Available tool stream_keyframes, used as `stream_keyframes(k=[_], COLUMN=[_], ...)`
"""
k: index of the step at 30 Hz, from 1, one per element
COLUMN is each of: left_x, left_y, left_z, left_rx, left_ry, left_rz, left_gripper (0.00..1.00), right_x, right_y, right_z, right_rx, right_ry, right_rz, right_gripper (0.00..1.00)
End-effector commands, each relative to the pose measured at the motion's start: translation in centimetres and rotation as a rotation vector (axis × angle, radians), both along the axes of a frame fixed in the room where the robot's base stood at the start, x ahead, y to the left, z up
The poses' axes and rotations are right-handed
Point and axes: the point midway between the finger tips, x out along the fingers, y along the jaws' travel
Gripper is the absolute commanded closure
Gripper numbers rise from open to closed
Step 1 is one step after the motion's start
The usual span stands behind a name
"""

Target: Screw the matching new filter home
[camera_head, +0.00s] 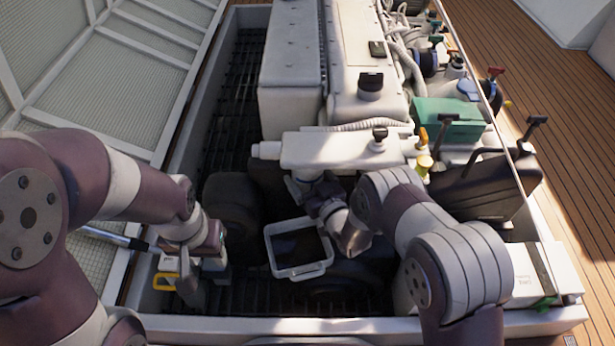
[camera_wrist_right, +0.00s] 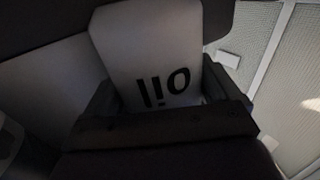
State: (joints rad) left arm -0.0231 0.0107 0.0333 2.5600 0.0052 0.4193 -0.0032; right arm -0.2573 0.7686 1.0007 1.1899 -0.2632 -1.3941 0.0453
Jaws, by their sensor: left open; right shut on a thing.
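In the right wrist view my right gripper (camera_wrist_right: 158,104) is shut on a white filter (camera_wrist_right: 145,45). Its black "oil" lettering shows upside down. In the head view my right gripper (camera_head: 318,192) reaches low against the front of the white engine (camera_head: 345,150). The filter is mostly hidden there, and I cannot tell whether it touches its mount. My left gripper (camera_head: 193,278) is open, low at the left side of the hatch, beside a pale container with a yellow handle (camera_head: 163,281). I cannot tell whether they touch.
An open tray (camera_head: 301,272) with dark liquid sits below the engine. A dark rounded shape (camera_head: 232,207) stands left of it. Dark grating lies left of the engine.

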Motion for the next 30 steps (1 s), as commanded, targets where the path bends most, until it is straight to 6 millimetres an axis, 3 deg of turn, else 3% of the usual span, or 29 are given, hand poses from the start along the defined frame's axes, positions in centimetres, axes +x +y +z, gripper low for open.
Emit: stream_keyframes(k=[4, 12, 30], left_x=[0.0, 0.0, 0.0], left_y=[0.0, 0.0, 0.0], left_z=[-0.4, -0.5, -3.3], left_rx=[0.000, 0.000, 0.000], left_ry=[0.000, 0.000, 0.000], left_rz=[0.000, 0.000, 0.000], left_gripper=[0.56, 0.56, 0.56], right_x=[0.1, 0.1, 0.3], right_y=[-0.2, -0.2, -0.2], right_z=[-0.1, -0.1, -0.3], right_rx=[0.000, 0.000, 0.000], right_ry=[-0.001, -0.001, -0.003], right_rz=[0.101, 0.117, 0.489], right_gripper=[0.65, 0.65, 0.65])
